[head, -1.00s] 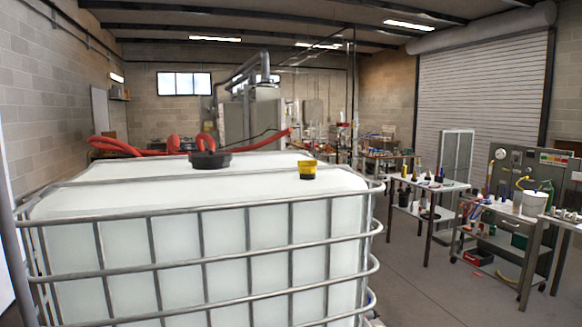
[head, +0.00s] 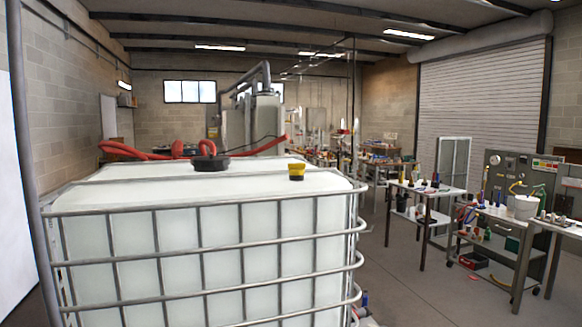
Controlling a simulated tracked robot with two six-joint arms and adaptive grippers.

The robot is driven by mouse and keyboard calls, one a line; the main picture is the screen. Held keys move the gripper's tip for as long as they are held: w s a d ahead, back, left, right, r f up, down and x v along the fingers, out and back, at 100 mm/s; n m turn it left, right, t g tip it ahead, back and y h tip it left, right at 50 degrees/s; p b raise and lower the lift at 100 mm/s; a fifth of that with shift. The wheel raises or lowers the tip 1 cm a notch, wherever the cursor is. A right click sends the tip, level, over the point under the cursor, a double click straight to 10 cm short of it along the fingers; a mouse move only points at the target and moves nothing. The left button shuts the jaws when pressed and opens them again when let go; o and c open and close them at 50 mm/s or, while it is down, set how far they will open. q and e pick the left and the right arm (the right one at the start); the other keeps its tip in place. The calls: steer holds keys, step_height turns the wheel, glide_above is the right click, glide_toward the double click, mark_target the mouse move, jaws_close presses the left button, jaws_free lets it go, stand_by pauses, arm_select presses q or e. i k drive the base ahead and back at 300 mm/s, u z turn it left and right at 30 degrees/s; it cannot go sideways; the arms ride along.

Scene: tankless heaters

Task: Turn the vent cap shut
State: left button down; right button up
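The likely vent cap is a small yellow cap (head: 296,172) with a darker top, standing on the white top of a caged tank (head: 150,182) near its right end. A larger round black lid (head: 210,163) sits on the same top, left of the yellow cap. I cannot tell from here whether the yellow cap is open or shut. Neither of my grippers shows in the head view.
A metal bar cage (head: 205,204) surrounds the tank. Red hose (head: 135,153) lies behind it. Workbenches with tools and bottles (head: 428,188) stand at the right. Grey floor (head: 400,275) is clear between tank and benches. A grey post (head: 22,130) stands close at the left.

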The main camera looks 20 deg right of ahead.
mark_target(295, 169)
steer(key=z, duration=0.1)
steer(key=i, duration=0.9)
steer(key=u, duration=0.1)
